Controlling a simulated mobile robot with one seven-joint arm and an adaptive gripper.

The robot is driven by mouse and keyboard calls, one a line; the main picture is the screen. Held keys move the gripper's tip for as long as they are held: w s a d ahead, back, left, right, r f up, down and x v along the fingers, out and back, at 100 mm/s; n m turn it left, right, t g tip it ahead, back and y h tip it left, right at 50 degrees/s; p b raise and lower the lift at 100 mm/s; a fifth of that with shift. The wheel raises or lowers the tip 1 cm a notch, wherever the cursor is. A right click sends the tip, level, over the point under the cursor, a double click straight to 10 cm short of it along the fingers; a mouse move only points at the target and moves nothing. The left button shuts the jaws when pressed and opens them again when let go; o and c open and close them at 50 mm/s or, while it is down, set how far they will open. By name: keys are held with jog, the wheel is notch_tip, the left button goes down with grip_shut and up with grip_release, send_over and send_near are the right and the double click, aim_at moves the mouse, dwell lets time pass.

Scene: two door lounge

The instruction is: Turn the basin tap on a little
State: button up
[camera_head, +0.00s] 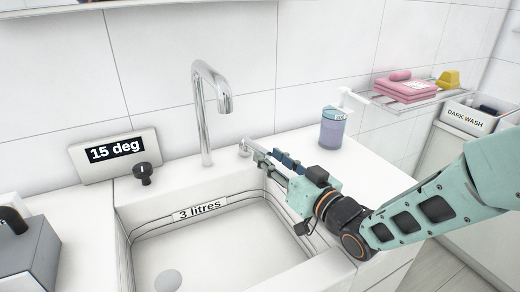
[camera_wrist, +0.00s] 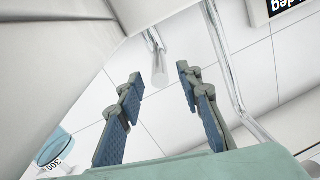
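The basin tap's tall chrome spout (camera_head: 203,120) rises behind the basin (camera_head: 307,268) and curves over it. It also shows in the wrist view (camera_wrist: 229,75), right of my fingers. A short chrome handle (camera_head: 244,147) stands just right of the spout's foot. In the wrist view, what looks like this handle (camera_wrist: 159,68) lies between and just beyond my fingertips. My gripper (camera_head: 265,157) is open at the basin's back right corner, its fingertips close to the handle; the wrist view shows the gap between its fingers (camera_wrist: 159,76). Contact cannot be told.
A black knob (camera_head: 143,173) stands before a "15 deg" sign (camera_head: 115,155). A "3 litres" label (camera_head: 200,210) is on the basin's inner wall.

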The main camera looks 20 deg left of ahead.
jog(key=shift+v, duration=2.4)
jog(key=shift+w, duration=0.1)
jog(key=shift+c, duration=0.6)
